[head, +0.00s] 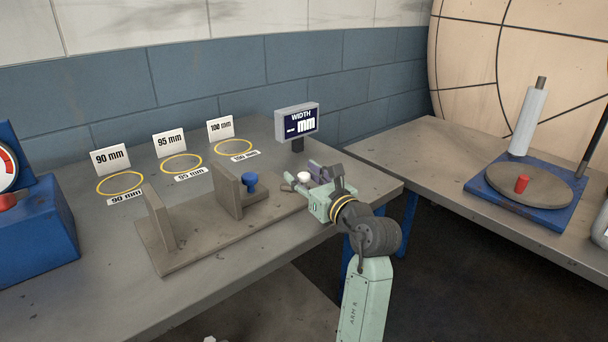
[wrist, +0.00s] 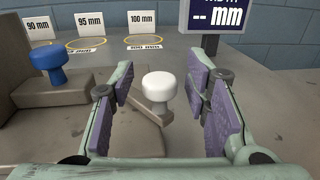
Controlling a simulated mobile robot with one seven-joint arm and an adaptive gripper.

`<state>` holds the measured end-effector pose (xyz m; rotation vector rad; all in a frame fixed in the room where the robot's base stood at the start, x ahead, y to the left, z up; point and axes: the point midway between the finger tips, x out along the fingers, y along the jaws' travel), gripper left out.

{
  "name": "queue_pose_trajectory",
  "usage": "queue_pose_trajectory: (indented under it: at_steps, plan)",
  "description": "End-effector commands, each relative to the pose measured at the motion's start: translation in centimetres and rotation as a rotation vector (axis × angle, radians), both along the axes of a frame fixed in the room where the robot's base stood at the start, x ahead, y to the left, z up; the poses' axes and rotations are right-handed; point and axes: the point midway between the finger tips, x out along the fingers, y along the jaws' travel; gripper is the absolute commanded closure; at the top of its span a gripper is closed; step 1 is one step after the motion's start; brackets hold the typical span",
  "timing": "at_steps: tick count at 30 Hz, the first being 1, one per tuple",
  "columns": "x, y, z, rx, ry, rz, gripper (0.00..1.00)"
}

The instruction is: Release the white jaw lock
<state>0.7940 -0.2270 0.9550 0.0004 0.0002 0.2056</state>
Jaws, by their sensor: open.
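The white jaw lock (wrist: 158,87) is a round white knob on a short stem. It stands between my gripper's two open fingers in the wrist view, apart from both pads. In the head view the white knob (head: 303,177) shows just left of my gripper (head: 312,180), near the right end of the grey jaw fixture (head: 205,240). My gripper (wrist: 162,100) is open and empty, with purple pads. A blue knob (head: 249,180) sits on the fixture's movable jaw, and this blue knob also shows at the left of the wrist view (wrist: 48,62).
The width display (head: 297,121) stands behind the fixture and reads "-- mm". Yellow rings with 90, 95 and 100 mm signs (head: 220,128) lie along the back. A blue gauge device (head: 35,230) stands at left. A second table (head: 450,165) at right holds a turntable (head: 530,186).

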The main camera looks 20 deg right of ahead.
Motion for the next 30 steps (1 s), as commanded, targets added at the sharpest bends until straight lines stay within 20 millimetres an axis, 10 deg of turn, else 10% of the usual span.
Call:
queue_pose_trajectory:
  at_steps: [30]
  plan:
    - [0.10,-0.10,-0.04,-0.001,0.001,0.017,1.00]
